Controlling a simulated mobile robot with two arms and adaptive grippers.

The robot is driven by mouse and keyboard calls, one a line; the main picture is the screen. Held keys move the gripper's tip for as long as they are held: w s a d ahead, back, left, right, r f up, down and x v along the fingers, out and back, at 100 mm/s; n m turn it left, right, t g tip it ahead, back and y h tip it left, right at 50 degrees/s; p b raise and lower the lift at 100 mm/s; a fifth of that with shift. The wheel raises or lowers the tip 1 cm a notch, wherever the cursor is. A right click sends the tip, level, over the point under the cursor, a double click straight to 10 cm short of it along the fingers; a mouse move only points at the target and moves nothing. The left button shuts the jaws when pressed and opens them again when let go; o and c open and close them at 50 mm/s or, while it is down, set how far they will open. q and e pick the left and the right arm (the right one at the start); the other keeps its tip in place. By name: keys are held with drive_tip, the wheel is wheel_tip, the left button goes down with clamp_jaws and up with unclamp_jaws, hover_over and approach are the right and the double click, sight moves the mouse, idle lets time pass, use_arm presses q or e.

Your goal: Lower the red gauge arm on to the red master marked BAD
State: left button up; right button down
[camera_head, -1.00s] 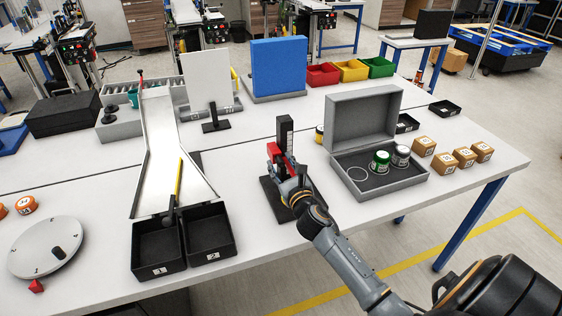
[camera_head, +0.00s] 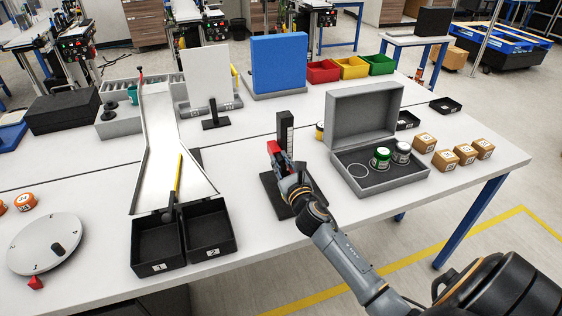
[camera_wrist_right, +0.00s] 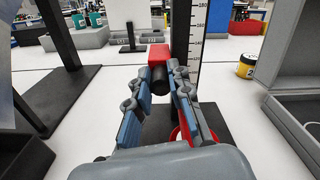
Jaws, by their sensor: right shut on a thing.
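The gauge has a dark upright post with a white scale (camera_head: 285,130) on a black base (camera_head: 268,189). My left gripper is out of view.
To the right, an open grey case (camera_head: 375,189) holds a green-topped master (camera_head: 381,157) and a grey one (camera_head: 401,152). Several small boxes (camera_head: 447,159) stand beyond it. Black bins (camera_head: 157,262) and a white chute (camera_head: 160,130) stand to the left.

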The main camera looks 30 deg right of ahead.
wheel_tip(320, 180, down, 3)
drive_tip(key=shift+f+b, duration=0.2)
drive_tip(key=shift+b, duration=0.85)
drive_tip(key=shift+s, duration=0.1)
drive_tip(key=c, duration=1.2)
unclamp_jaws()
drive_tip(key=shift+r, duration=0.1)
drive_tip(key=shift+s, duration=0.15)
drive_tip(key=v, duration=1.1)
drive_tip(key=shift+s+a, duration=0.1)
drive_tip(key=shift+s, duration=0.15)
